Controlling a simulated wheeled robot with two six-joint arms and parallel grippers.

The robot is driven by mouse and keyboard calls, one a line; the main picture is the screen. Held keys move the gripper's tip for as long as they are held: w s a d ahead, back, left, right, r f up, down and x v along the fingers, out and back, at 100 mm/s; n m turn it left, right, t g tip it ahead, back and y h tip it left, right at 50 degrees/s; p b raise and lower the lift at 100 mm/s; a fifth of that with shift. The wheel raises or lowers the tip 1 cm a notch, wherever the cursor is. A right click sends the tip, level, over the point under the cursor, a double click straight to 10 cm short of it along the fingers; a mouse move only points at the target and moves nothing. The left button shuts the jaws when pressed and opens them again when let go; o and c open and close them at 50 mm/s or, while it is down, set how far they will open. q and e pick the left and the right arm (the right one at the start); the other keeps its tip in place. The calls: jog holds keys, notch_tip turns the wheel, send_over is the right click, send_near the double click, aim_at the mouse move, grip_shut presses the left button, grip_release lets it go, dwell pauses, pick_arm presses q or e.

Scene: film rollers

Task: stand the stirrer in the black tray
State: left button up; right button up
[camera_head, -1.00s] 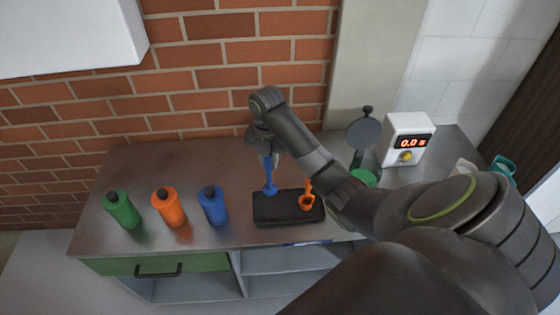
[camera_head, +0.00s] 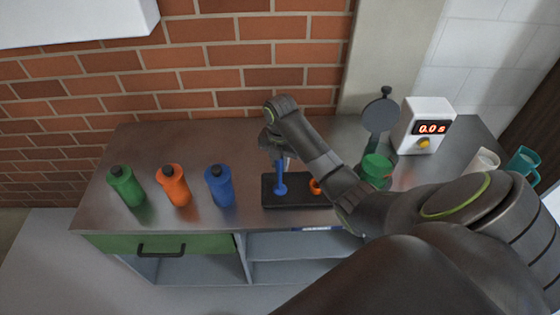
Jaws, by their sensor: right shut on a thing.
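The black tray (camera_head: 290,204) lies on the grey worktop. A blue stirrer (camera_head: 281,180) stands upright at the tray's left part, its lower end at the tray. My right gripper (camera_head: 279,160) points down from above and is shut on the blue stirrer's upper end. An orange tool (camera_head: 315,187) is at the tray's right part, mostly hidden behind my right arm. My left gripper is not in view.
Green (camera_head: 126,186), orange (camera_head: 173,185) and blue (camera_head: 220,186) bottles stand left of the tray. Right of my arm are a green-lidded item (camera_head: 376,168), a dark round disc on a stand (camera_head: 381,115), a white timer (camera_head: 424,127) and cups (camera_head: 484,162). The worktop behind the bottles is clear.

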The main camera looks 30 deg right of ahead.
jog(key=shift+f, duration=0.1)
jog(key=o, duration=0.9)
notch_tip(320, 180, up, 5)
jog(key=shift+w+r, duration=0.1)
notch_tip(320, 180, up, 6)
jog(key=p, duration=0.5)
jog(key=shift+f+p, duration=0.25)
jog(key=shift+p, duration=0.05)
jog(key=shift+r+p, duration=0.8)
